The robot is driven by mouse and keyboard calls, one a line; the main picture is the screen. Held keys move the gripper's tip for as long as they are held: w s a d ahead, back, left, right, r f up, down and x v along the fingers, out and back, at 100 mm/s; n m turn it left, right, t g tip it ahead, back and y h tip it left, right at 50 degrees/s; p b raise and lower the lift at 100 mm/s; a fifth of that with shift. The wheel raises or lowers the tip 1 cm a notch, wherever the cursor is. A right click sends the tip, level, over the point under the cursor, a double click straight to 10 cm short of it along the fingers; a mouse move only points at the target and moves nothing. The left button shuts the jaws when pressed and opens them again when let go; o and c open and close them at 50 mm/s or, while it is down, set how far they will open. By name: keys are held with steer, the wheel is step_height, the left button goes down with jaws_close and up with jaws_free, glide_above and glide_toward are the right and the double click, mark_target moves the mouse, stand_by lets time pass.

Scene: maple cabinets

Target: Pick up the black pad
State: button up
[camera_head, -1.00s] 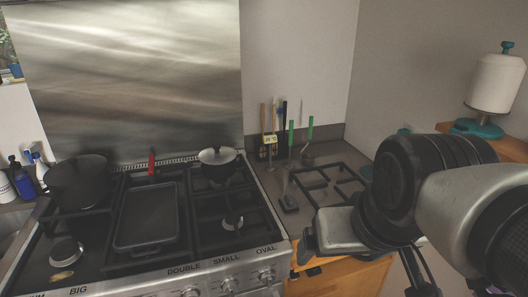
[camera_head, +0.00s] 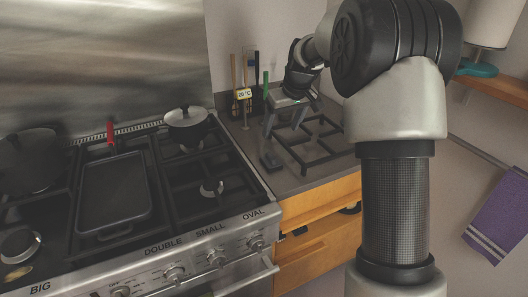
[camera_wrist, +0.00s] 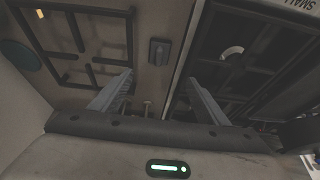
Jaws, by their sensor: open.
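A small black rectangular pad (camera_head: 270,160) lies on the grey counter strip just right of the stove. It also shows in the wrist view (camera_wrist: 159,50), beyond my fingertips and roughly centred between them. My gripper (camera_head: 283,128) is open and empty above the counter, a little beyond and above the pad. In the wrist view my gripper (camera_wrist: 159,78) has its two fingers spread wide apart. The gap between fingertips and pad cannot be told exactly.
A black grid rack (camera_head: 312,140) lies on the counter right of the pad. The stove (camera_head: 215,215) with a pot (camera_head: 187,122) and a red-handled pan (camera_head: 113,190) is at left. Upright utensils (camera_head: 246,85) stand by the back wall.

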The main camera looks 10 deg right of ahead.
mark_target(271, 156)
steer(key=x, duration=1.8)
steer(key=shift+w+r+p, duration=0.1)
steer(key=shift+w+p, duration=0.1)
steer(key=shift+p, duration=0.15)
steer(key=c, duration=1.1)
